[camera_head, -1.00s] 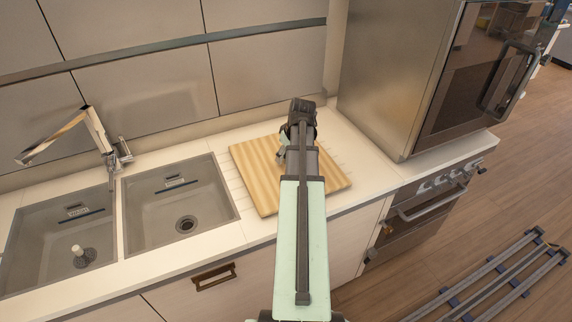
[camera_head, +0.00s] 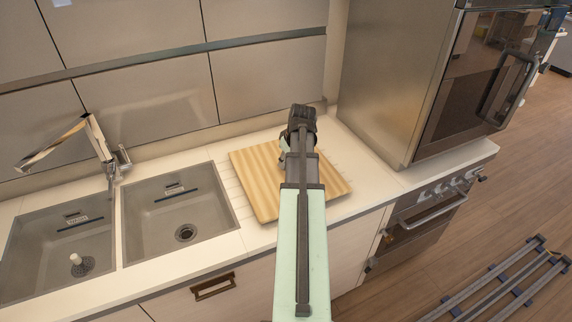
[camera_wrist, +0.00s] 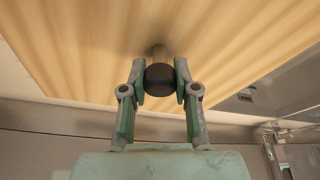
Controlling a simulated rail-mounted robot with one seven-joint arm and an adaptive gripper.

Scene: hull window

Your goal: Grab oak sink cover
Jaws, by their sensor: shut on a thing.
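The oak sink cover (camera_head: 258,183) is a square, striped wooden board. It lies on the white counter to the right of the sink in the head view. My arm hides part of its middle and right side there. In the wrist view the board (camera_wrist: 70,50) fills the upper part, with a round dark knob (camera_wrist: 159,78) on it. My gripper (camera_wrist: 160,84) is shut on this knob, one finger on each side. In the head view the fingertips are mostly hidden behind my arm.
Two grey sink basins (camera_head: 140,232) with a chrome faucet (camera_head: 92,140) lie left of the board. A steel oven (camera_head: 400,80) stands to the right on the counter. A backsplash wall (camera_head: 150,90) closes off the back. A grey rail frame (camera_head: 500,285) lies on the floor at lower right.

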